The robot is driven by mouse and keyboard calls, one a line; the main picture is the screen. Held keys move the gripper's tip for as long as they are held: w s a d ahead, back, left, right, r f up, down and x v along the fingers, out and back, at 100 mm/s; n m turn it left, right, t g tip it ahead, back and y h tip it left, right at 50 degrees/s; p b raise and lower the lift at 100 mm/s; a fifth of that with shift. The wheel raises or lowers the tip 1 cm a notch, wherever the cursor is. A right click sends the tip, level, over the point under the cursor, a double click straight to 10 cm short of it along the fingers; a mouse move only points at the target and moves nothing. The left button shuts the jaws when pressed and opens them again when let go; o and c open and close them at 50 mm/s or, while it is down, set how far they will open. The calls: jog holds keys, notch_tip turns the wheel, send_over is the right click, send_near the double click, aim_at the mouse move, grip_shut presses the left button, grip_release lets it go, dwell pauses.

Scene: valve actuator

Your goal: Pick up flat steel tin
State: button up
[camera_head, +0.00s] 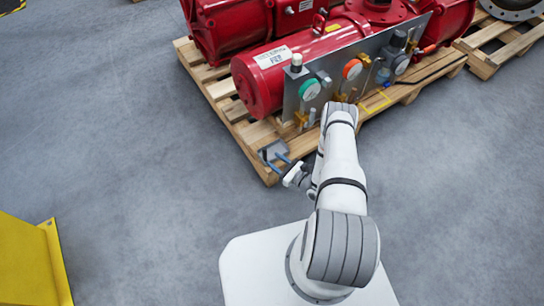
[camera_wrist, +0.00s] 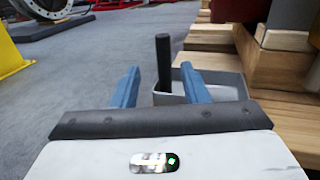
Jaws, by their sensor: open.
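The flat steel tin (camera_head: 270,151) is a small grey shape at the near left corner of the wooden pallet in the head view. In the wrist view the tin (camera_wrist: 224,84) is a shallow grey open box just ahead, right of centre. A dark upright cylinder (camera_wrist: 163,58) rises at its left end; I cannot tell whether it stands inside. My gripper (camera_head: 279,161) is open, its blue fingers pointing at the tin. In the wrist view the right finger of my gripper (camera_wrist: 160,70) overlaps the tin and the left finger is clear of it. Contact is unclear.
The wooden pallet (camera_head: 228,104) carries a red valve actuator (camera_head: 258,88) and a grey panel with gauges (camera_head: 309,90). Wooden blocks (camera_wrist: 285,62) rise close on the right in the wrist view. A yellow barrier (camera_head: 30,262) stands at lower left. The floor left of the pallet is clear.

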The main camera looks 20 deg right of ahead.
aim_at(264, 153)
jog(key=shift+m+h, duration=0.3)
jog(key=x, duration=0.2)
jog(key=b+x, duration=0.1)
jog(key=x, duration=0.1)
jog(key=f+b+x, duration=0.1)
jog(key=x, duration=0.2)
jog(key=shift+w+d, duration=0.1)
jog(key=shift+d, duration=0.05)
jog(key=shift+r, duration=0.1)
grip_shut()
